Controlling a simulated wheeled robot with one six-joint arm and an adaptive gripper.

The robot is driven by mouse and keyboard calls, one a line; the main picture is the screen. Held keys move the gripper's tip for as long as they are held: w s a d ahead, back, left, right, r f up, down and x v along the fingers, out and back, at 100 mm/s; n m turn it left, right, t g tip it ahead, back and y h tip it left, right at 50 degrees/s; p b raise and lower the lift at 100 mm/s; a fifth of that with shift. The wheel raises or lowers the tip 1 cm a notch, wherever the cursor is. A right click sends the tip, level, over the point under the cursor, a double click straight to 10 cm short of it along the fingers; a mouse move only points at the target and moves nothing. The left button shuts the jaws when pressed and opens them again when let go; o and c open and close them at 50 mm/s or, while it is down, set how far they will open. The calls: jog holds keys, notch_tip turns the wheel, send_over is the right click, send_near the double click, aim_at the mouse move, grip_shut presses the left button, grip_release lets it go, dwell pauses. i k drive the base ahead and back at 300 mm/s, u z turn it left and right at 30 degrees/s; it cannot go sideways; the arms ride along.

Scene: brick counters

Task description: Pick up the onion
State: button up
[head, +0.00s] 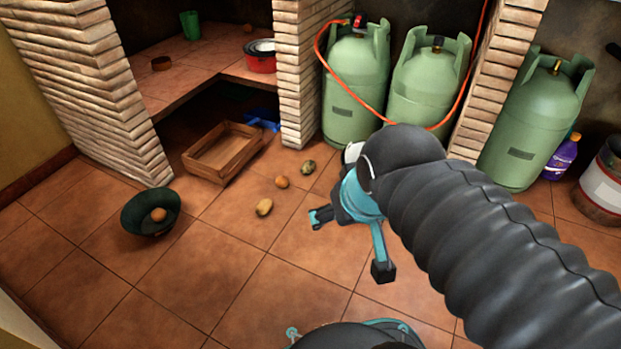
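A small round orange-brown item (282,182), which looks like the onion, lies on the tiled floor between two other items. Another round brown-orange item (158,214) sits in a dark green bowl (133,217) at the left; I cannot tell for sure which of the two is the onion. My gripper (350,244) is open, its two teal and black fingers spread apart above the floor. It is to the right of and nearer than the loose items, apart from them. Nothing shows between the fingers.
A yellowish potato-like item (264,207) and a greenish-brown oval one (308,167) lie on the floor nearby. A wooden crate (236,139) stands behind them by the counter. Several green gas cylinders (356,85) stand at the back. The front-left floor is clear.

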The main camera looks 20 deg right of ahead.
aim_at(281, 181)
jog(key=z, duration=0.05)
jog(key=k, duration=0.25)
jog(key=u, duration=0.4)
jog(key=i, duration=1.35)
jog(key=z, duration=0.55)
